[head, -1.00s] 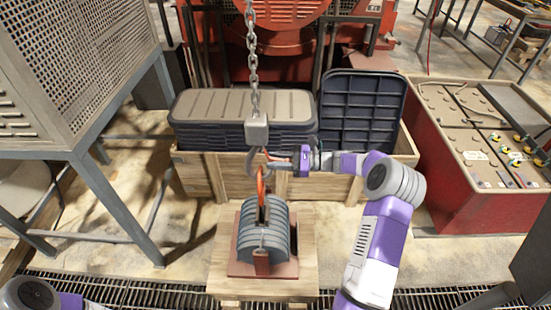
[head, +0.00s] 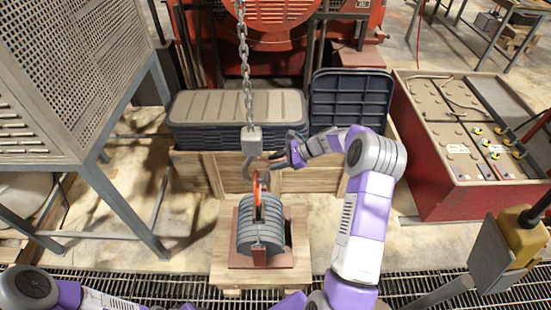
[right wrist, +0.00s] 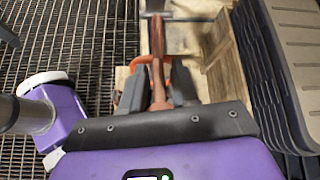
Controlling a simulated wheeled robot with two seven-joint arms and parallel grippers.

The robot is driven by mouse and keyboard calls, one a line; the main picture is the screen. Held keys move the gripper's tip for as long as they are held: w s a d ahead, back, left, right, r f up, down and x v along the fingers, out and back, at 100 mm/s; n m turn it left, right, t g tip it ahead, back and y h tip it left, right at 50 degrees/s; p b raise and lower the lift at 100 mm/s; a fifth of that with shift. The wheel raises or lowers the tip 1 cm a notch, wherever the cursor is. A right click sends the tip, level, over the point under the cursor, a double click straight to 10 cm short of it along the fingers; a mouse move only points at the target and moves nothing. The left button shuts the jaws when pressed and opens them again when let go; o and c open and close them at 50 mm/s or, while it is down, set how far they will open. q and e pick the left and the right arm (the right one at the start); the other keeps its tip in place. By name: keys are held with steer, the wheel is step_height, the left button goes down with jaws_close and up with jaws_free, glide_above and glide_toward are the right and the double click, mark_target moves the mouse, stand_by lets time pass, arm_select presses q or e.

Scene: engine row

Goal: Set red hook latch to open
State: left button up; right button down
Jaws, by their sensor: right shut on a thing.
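A grey hook (head: 250,165) hangs from a chain under a grey block (head: 251,140). The red hook latch (head: 273,156) is small beside it in the head view, reaching from the hook toward my right gripper (head: 284,157). In the right wrist view the latch is a red-brown bar (right wrist: 158,62) running between the dark fingers of my right gripper (right wrist: 158,92), which is shut on it. The latch's exact angle is hard to read. My left gripper is out of view; only part of the left arm shows at the bottom left.
An orange loop (head: 258,192) joins the hook area to a grey ribbed weight (head: 260,228) on a pallet (head: 222,262). Behind are a wooden crate (head: 205,175) and dark lidded bins (head: 236,108). A red battery box (head: 450,195) stands right, a mesh cabinet (head: 75,70) left.

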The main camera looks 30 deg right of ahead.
stand_by(0.4)
steer(key=c, duration=1)
jaws_free()
steer(key=shift+d, duration=0.1)
steer(key=v, duration=0.7)
steer(key=shift+s+r+p, duration=0.15)
steer(key=shift+s+p, duration=0.05)
steer(key=shift+p, duration=0.2)
steer(key=shift+d, duration=0.15)
